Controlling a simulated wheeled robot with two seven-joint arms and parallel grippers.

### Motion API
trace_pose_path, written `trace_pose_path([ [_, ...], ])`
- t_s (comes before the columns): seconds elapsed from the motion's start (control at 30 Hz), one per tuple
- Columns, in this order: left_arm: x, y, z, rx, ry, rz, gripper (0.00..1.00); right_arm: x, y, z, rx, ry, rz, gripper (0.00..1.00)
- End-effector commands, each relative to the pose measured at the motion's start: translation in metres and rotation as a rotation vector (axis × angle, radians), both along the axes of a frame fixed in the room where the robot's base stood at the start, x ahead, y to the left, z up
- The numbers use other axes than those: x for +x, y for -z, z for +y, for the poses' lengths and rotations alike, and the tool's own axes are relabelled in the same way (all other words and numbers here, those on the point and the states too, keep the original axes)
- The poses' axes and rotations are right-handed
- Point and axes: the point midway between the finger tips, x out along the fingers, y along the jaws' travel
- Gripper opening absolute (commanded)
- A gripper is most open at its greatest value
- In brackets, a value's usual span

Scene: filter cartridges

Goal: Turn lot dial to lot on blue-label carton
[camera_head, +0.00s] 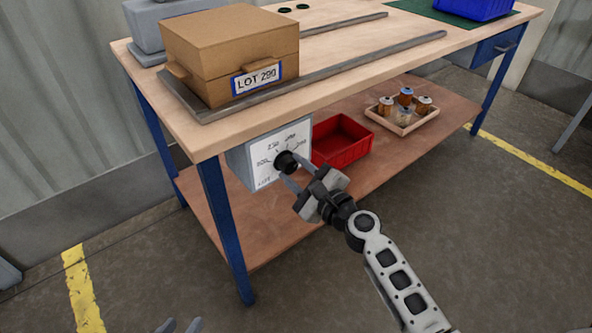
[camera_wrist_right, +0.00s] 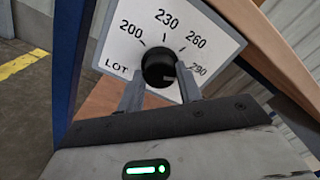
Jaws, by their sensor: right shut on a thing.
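A cardboard carton (camera_head: 228,45) sits on the bench top; its blue-bordered label (camera_head: 257,78) appears to read LOT 290. Under the bench top hangs a grey box with a white dial plate (camera_head: 265,178), marked 200, 230, 260 and 290 in the wrist view (camera_wrist_right: 205,22). Its black knob (camera_head: 286,163) also shows in the wrist view (camera_wrist_right: 158,66). My right gripper (camera_head: 287,172) is shut on the knob, a finger on either side. A pale mark shows on the knob's lower right, but its exact reading is unclear. My left gripper (camera_head: 181,325) is at the bottom edge, fingers apart and empty.
A red bin (camera_head: 342,139) and a wooden tray (camera_head: 405,128) of several small cartridges stand on the lower shelf. The blue bench leg (camera_head: 225,230) is close left of the dial. Metal rails (camera_head: 365,62) and a blue bin (camera_head: 478,8) are on top.

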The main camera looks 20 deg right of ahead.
Motion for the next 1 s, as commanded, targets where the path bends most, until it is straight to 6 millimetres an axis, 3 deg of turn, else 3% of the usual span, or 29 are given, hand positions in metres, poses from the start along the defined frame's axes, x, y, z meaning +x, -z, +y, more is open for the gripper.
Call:
trace_pose_path([
  [0.17, 0.000, 0.000, 0.000, -0.001, 0.001, -0.001, 0.36, -0.001, 0.001, 0.000, 0.004, 0.000, 0.004, 0.12],
  [0.2, 0.000, 0.000, 0.000, -0.001, 0.000, -0.002, 0.36, -0.001, 0.001, 0.000, 0.004, 0.000, 0.004, 0.46],
  [0.23, 0.000, 0.000, 0.000, -0.001, 0.000, -0.002, 0.36, -0.001, 0.001, 0.000, 0.004, 0.000, 0.004, 0.55],
  [0.27, 0.000, -0.001, 0.000, -0.001, 0.000, -0.002, 0.36, -0.001, 0.001, 0.000, 0.003, 0.000, 0.004, 0.57],
  [0.67, 0.001, -0.001, -0.001, -0.003, 0.002, -0.003, 0.36, -0.009, 0.001, -0.004, 0.000, 0.001, 0.002, 0.57],
  [1.0, 0.000, 0.011, -0.004, -0.010, 0.009, 0.012, 0.36, -0.080, 0.004, -0.029, 0.000, 0.001, 0.005, 0.57],
])
